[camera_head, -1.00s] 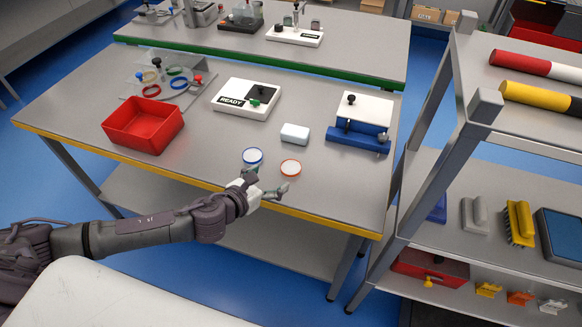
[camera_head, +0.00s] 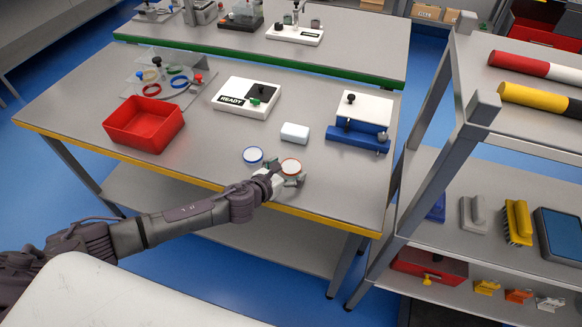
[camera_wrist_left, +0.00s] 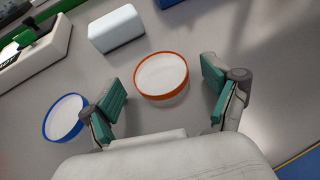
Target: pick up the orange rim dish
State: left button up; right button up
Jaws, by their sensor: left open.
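The orange rim dish (camera_head: 291,166) is a small round white dish with an orange rim, on the table near its front edge. In the left wrist view the dish (camera_wrist_left: 162,77) lies just ahead of and between the fingers. My left gripper (camera_head: 285,176) is open and empty, right at the dish's near side; its green finger pads show in the left wrist view (camera_wrist_left: 165,97). A blue rim dish (camera_head: 253,156) sits to the left, and in the left wrist view it (camera_wrist_left: 64,117) lies outside the left finger. My right gripper is not in view.
A white block (camera_head: 295,133) lies behind the dishes. A red bin (camera_head: 144,125), a READY device (camera_head: 247,99) and a blue and white fixture (camera_head: 360,122) stand further back. A grey shelf rack (camera_head: 440,150) stands right of the table.

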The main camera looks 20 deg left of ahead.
pick_arm(q)
jog(key=c, duration=1)
jog(key=shift+c, duration=0.7)
jog(key=shift+r, duration=0.15)
